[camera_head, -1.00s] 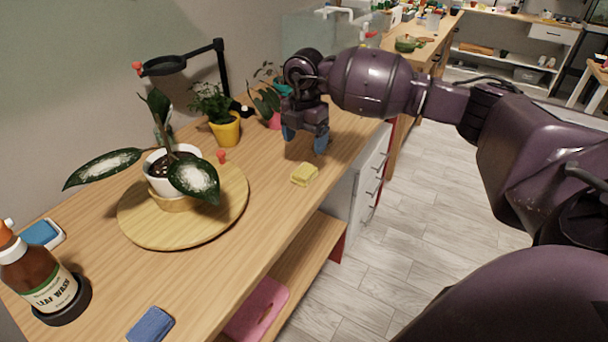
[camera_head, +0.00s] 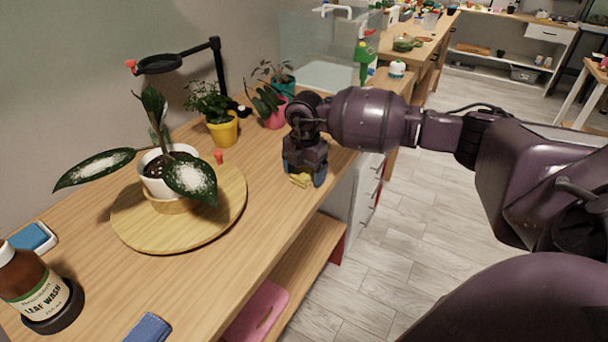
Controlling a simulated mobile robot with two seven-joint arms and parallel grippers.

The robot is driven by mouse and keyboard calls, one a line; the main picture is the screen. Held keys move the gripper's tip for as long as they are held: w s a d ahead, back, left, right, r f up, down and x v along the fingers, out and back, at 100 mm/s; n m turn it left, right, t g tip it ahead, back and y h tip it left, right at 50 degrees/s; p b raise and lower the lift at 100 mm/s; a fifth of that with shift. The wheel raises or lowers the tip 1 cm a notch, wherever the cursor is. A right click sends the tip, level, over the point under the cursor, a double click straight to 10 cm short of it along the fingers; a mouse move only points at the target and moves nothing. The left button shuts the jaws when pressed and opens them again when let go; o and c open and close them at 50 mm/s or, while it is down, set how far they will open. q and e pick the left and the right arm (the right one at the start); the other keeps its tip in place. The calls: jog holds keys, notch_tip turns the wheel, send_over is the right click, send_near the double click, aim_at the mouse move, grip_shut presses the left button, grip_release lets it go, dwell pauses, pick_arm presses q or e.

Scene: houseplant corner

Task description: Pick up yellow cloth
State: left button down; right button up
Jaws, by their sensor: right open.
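The yellow cloth (camera_head: 299,180) lies on the wooden bench near its front edge, and only a small part of it shows. My right gripper (camera_head: 304,178) points down right over the cloth, with its blue-tipped fingers apart on either side of it. The gripper hides most of the cloth, and I cannot tell whether the fingers touch it. My left gripper is not in view.
A round wooden board (camera_head: 228,204) with a potted plant (camera_head: 158,182) stands left of the cloth. A yellow pot (camera_head: 223,130), a pink pot (camera_head: 273,117) and a black lamp (camera_head: 220,75) stand behind. A leaf wash bottle (camera_head: 35,290) and blue cloth (camera_head: 148,328) are at the front left.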

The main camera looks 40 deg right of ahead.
aim_at(305, 170)
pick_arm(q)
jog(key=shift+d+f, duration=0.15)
pick_arm(e)
jog(key=c, duration=1)
jog(key=shift+r, duration=0.1)
